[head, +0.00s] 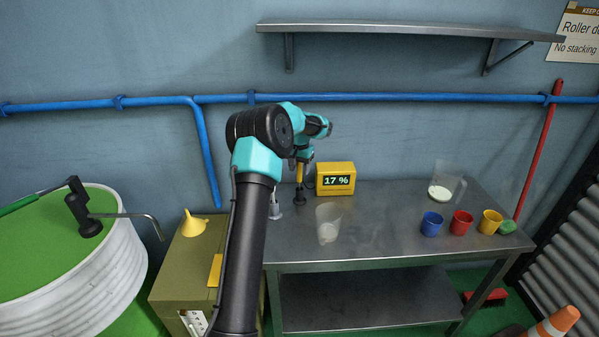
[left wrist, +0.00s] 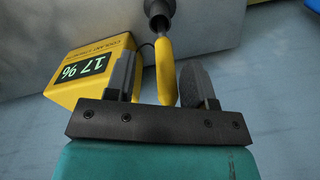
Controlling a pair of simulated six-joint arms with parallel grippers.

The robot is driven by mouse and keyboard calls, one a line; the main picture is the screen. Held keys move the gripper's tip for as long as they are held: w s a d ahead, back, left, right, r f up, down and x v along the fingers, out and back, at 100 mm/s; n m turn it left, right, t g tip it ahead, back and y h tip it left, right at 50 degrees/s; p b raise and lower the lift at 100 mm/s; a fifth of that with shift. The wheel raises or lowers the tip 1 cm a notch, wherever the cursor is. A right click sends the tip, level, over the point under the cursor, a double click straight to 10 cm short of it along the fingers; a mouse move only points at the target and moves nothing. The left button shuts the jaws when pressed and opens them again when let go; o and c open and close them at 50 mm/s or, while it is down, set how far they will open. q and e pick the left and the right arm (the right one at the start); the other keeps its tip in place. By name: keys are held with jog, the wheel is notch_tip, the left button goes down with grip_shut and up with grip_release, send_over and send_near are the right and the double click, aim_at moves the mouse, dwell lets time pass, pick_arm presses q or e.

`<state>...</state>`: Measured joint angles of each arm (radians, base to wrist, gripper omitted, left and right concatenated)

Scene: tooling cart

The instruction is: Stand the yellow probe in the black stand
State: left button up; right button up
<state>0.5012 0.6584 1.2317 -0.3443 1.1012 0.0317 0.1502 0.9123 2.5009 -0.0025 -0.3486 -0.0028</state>
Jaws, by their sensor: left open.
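The yellow probe (head: 299,174) is upright at the back left of the metal cart, its lower end in the black stand (head: 300,198). In the left wrist view the probe (left wrist: 164,72) lines up with the mouth of the black stand (left wrist: 159,12), and its end appears to be inside. My left gripper (head: 301,158) is over the probe's upper end. Its fingers are apart in the left wrist view (left wrist: 157,74), one on each side of the probe, with gaps showing. My right gripper is not in view.
A yellow meter (head: 336,179) reading 17 % stands right of the stand, with a dark cable beside it. A clear beaker (head: 328,222) stands in front. Blue (head: 431,223), red (head: 461,222) and yellow (head: 490,221) cups and a jug (head: 446,187) are at the right.

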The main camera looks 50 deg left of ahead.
pick_arm(q)
notch_tip(320, 180, up, 10)
jog(key=shift+r, duration=0.2)
dwell(0.7)
